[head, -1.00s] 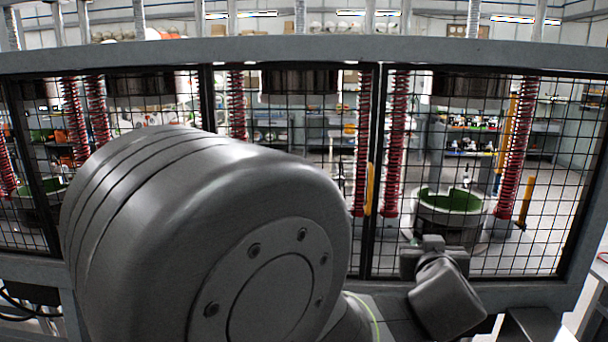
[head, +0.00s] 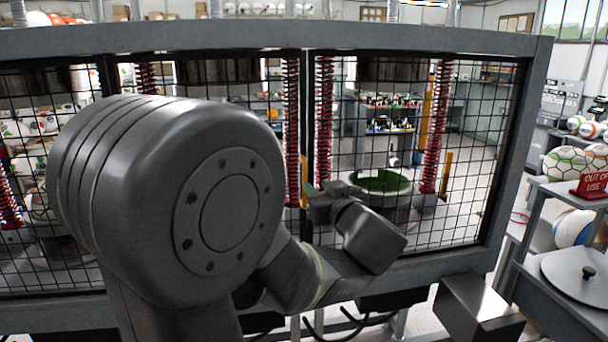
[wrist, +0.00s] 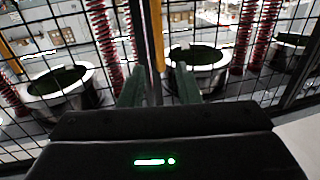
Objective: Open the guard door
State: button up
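The guard door is a black-framed wire-mesh panel (head: 494,200) set in a grey press frame, and it looks closed. A dark upright post (head: 309,115) stands between the right and middle mesh panels. My gripper (head: 322,190) is in front of the mesh, close to this post. In the wrist view my gripper (wrist: 158,88) has two dark green fingers apart, with nothing seen held. The dark uprights (wrist: 141,35) and a yellow strip run down between the fingers. I cannot tell whether the fingers touch the door or whether the yellow strip belongs to it.
Behind the mesh are red springs (head: 436,130) and round green-topped moulds (head: 385,183). At right, a grey shelf (head: 560,190) holds balls, a red "out of use" sign (head: 593,186) and a round lid (head: 583,272). My arm hides part of the left panels.

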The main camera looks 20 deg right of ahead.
aim_at(306, 176)
jog(key=w+p, duration=0.1)
jog(key=w, duration=0.7)
jog(key=shift+w+d, duration=0.15)
jog(key=shift+w, duration=0.05)
jog(key=shift+c, duration=0.2)
grip_shut()
